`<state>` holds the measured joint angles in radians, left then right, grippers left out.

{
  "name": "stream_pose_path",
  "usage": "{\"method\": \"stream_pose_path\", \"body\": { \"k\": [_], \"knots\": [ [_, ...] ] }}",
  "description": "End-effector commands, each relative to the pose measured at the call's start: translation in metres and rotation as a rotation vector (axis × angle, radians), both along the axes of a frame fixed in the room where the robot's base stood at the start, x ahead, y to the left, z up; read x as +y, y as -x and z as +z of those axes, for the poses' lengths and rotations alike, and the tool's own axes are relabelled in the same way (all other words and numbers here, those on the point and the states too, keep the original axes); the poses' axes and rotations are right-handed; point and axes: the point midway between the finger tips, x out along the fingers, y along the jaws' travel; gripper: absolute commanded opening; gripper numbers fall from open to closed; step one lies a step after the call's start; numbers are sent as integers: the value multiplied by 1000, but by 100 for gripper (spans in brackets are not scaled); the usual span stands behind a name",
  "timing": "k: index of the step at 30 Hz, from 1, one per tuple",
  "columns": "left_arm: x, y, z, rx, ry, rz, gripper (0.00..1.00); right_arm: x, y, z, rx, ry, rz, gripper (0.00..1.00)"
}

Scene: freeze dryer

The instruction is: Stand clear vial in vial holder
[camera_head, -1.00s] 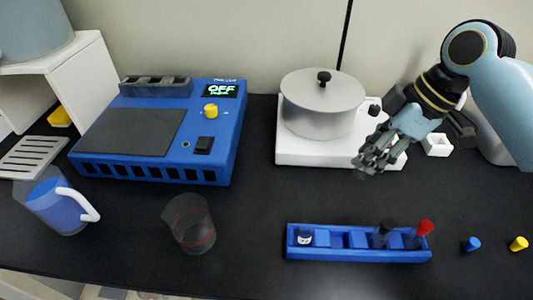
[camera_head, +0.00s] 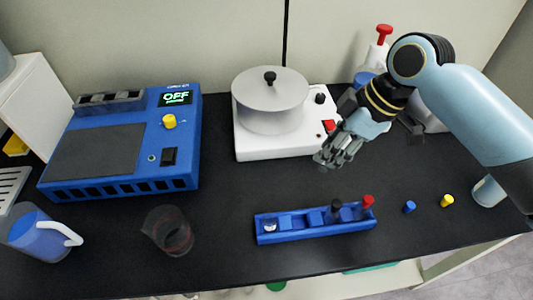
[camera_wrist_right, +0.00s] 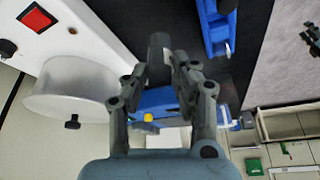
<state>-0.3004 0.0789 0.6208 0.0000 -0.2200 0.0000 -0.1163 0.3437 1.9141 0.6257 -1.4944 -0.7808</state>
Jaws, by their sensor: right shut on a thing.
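The blue vial holder (camera_head: 290,234) lies on the black bench in the head view. Its left slot holds a small vial with a white label (camera_head: 270,225). A black-capped vial (camera_head: 336,207) and a red-capped vial (camera_head: 367,202) stand toward its right end. My right gripper (camera_head: 322,161) is behind and above the holder, by the front right corner of the hotplate. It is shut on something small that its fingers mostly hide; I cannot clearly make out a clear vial. In the wrist view the right gripper (camera_wrist_right: 162,50) fills the middle. My left gripper is out of view.
The white hotplate (camera_head: 244,146) with a lidded pot (camera_head: 270,105) stands behind. A blue device (camera_head: 190,140) is left. A clear beaker (camera_head: 170,235) and blue pitcher (camera_head: 35,235) stand front left. Blue (camera_head: 409,207) and yellow (camera_head: 447,201) caps lie right of the holder.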

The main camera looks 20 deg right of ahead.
Motion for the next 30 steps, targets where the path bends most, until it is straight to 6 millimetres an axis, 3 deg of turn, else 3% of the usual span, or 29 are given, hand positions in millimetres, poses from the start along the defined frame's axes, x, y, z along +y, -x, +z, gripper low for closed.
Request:
{"method": "stream_pose_path", "body": {
  "k": [6, 12, 16, 23, 30],
  "knots": [
    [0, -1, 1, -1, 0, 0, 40, 30, -48, -32, 0, -5, -2, 8],
    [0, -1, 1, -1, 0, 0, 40, 44, -72, -51, 2, 0, 1, 8],
    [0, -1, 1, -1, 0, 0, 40, 47, -75, -59, 2, 0, 1, 8],
    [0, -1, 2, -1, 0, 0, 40, 46, -75, -91, 2, 1, 2, 8],
    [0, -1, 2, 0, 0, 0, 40, 46, -75, -93, 0, 1, 2, 8]
  ]
}}
